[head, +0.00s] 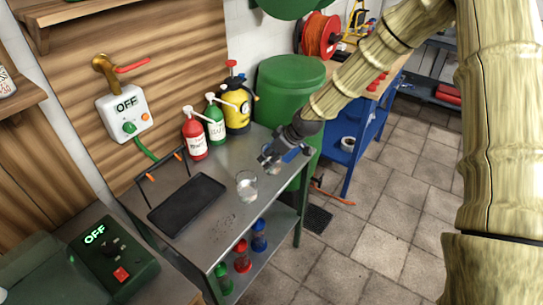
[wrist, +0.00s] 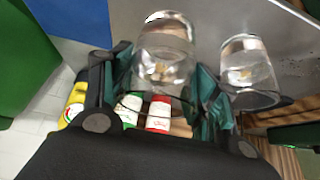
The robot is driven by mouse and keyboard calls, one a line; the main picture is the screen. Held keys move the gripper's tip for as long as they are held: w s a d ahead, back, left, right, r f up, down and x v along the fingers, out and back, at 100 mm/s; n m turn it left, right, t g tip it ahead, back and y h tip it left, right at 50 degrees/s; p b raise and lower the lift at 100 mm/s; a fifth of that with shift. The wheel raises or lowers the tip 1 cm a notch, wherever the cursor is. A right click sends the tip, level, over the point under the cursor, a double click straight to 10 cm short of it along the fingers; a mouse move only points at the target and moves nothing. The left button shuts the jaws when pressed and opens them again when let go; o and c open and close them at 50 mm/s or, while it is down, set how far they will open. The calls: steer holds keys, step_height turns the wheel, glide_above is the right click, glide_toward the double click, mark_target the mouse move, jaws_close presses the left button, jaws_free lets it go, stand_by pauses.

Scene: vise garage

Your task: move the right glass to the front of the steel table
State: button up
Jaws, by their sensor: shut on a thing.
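My gripper (head: 272,157) is at the right end of the steel table (head: 228,218). In the wrist view my gripper (wrist: 160,105) is shut on the right glass (wrist: 163,62), a clear tumbler with its sides between the fingers. In the head view the held glass is mostly hidden by the fingers, and I cannot tell whether it touches the table. The other clear glass (head: 247,186) stands on the table to the left of and nearer than my gripper. It also shows in the wrist view (wrist: 248,72), apart from the held one.
A black tray (head: 187,203) lies on the table's left half. Red (head: 195,138), green (head: 215,123) and yellow (head: 237,108) bottles stand along the back. A green bin (head: 288,90) is behind the right end. Bare steel lies near the front edge.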

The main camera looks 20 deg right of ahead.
steer(key=shift+w+d+f, duration=0.1)
steer(key=shift+w+d, duration=0.1)
steer(key=shift+w, duration=0.85)
steer(key=shift+f+p, duration=0.9)
steer(key=shift+f, duration=0.8)
steer(key=shift+f, duration=0.2)
steer(key=o, duration=1.3)
steer(key=shift+s, duration=0.1)
steer(key=shift+r, duration=0.1)
steer(key=shift+b+v, duration=1.25)
steer(key=shift+v, duration=4.8)
